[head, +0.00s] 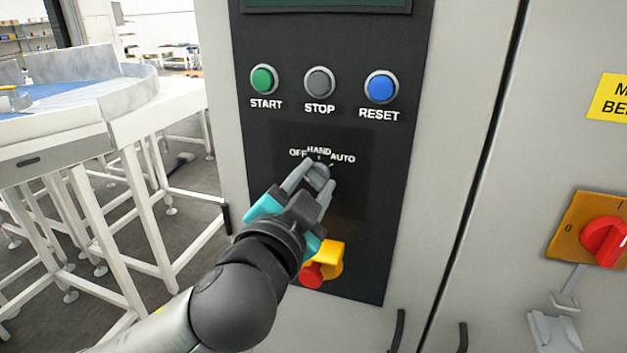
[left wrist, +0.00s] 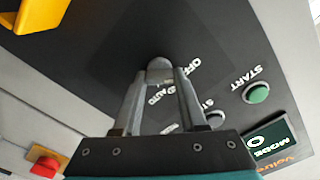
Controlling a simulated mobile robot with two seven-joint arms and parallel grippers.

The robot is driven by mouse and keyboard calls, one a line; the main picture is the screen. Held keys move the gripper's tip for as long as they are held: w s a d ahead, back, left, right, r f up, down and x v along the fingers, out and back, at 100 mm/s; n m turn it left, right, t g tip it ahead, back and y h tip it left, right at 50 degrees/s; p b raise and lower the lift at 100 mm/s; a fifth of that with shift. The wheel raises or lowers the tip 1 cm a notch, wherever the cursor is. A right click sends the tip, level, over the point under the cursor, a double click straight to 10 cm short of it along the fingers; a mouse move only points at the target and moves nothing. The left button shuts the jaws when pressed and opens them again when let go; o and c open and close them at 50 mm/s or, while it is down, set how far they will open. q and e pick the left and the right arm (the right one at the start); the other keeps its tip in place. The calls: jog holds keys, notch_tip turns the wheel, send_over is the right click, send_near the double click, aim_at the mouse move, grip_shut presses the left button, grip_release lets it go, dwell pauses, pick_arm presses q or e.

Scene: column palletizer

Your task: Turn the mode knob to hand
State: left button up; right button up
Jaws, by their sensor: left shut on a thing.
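The mode knob (head: 318,174) is a small grey round knob on the black control panel (head: 385,215). The labels OFF, HAND and AUTO are printed above it. My left gripper (head: 316,178) is at the knob with its two fingers on either side, shut on it. In the left wrist view the grey knob (left wrist: 159,68) shows between the fingertips of my left gripper (left wrist: 160,78). The fingers partly hide the knob and its labels, and I cannot tell which label it points at. My right gripper is not in view.
Green START (head: 263,79), grey STOP (head: 319,82) and blue RESET (head: 381,87) buttons sit above the knob. A red emergency stop (head: 311,276) on yellow is just below my gripper. A red rotary switch (head: 605,241) is at right. A conveyor (head: 110,100) stands at left.

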pick_arm(q)
grip_shut()
jog(key=shift+m+p, duration=1)
jog(key=shift+p, duration=0.15)
jog(key=m+p, duration=0.3)
jog(key=shift+m, duration=0.3)
jog(key=shift+f+m+p, duration=0.1)
jog(key=shift+m+p, duration=1.95)
jog(key=shift+m, duration=0.05)
jog(key=o, duration=0.7)
grip_release()
